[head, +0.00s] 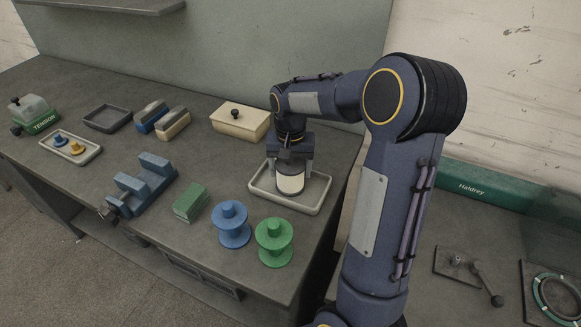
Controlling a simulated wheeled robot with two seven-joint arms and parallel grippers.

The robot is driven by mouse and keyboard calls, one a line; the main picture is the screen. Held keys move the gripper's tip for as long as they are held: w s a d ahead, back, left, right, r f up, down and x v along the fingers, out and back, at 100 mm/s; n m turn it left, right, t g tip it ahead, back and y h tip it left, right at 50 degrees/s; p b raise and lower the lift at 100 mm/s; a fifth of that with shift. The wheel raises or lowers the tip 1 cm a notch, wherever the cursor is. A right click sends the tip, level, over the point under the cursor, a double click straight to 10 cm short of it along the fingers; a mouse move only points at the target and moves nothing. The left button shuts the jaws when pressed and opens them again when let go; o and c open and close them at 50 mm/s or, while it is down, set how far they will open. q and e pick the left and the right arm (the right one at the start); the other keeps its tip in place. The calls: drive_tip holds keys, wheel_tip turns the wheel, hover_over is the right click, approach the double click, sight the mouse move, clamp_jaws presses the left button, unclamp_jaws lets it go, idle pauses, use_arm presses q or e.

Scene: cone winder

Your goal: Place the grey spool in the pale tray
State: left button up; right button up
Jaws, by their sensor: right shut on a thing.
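My right gripper (290,170) points down over the pale tray (318,209) at the right end of the workbench. It is shut on the grey spool (290,184), which shows a cream middle band and a darker lower rim. The spool is upright and within the tray's outline. I cannot tell whether its base touches the tray floor. The gripper hides the spool's upper part. My left gripper is not in view.
A blue spool (231,226) and a green spool (274,243) stand in front of the tray. A green block (191,203) and a blue vise-like fixture (139,184) lie to the left. A cream lidded box (239,122) stands behind. A dark tray (108,118) sits farther left.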

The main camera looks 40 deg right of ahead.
drive_tip(key=shift+f, duration=0.2)
drive_tip(key=o, duration=1)
